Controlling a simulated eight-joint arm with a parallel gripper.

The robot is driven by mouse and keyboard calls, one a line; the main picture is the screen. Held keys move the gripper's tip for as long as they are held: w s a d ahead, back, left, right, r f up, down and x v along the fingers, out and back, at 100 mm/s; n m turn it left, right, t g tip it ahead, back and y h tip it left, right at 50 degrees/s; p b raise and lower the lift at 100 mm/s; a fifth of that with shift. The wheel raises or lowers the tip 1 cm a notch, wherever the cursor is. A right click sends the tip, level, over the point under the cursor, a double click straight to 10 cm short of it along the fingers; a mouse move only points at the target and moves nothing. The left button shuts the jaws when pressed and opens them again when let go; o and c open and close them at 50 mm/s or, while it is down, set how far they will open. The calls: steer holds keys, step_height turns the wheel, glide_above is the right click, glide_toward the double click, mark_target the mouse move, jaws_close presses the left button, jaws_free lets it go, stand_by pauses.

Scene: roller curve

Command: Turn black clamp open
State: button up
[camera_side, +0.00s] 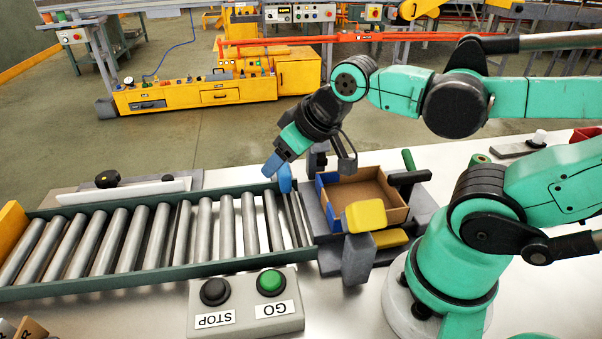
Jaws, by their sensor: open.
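My gripper (280,173) has blue fingertips and points down over the right end of the roller conveyor, left of a brown open box. It is open, and nothing shows between its fingers. A black knob (107,179) sits by a white bar at the back left, far from my gripper. A black clamp-like part (408,177) with a green handle stands at the box's back right corner. Another dark upright part (318,160) stands behind the box's left corner, close to my gripper. I cannot tell which of these is the black clamp.
The roller conveyor (180,280) carries nothing. The open box (380,183) sits in a grey fixture with yellow pads (366,215). A STOP and GO button box (246,318) stands in front. The table (235,176) is clear behind the conveyor's right part.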

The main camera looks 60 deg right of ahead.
steer(key=shift+o, duration=0.2)
steer(key=n+g+h, duration=0.3)
steer(key=n+g, duration=0.6)
steer(key=g, duration=0.1)
glide_above(411, 173)
steer(key=w+a, duration=0.2)
steer(key=shift+s+d+f, duration=0.1)
steer(key=shift+d+f, duration=0.05)
steer(key=shift+f, duration=0.4)
steer(key=shift+x, duration=2.7)
steer(key=shift+s, duration=0.1)
jaws_close()
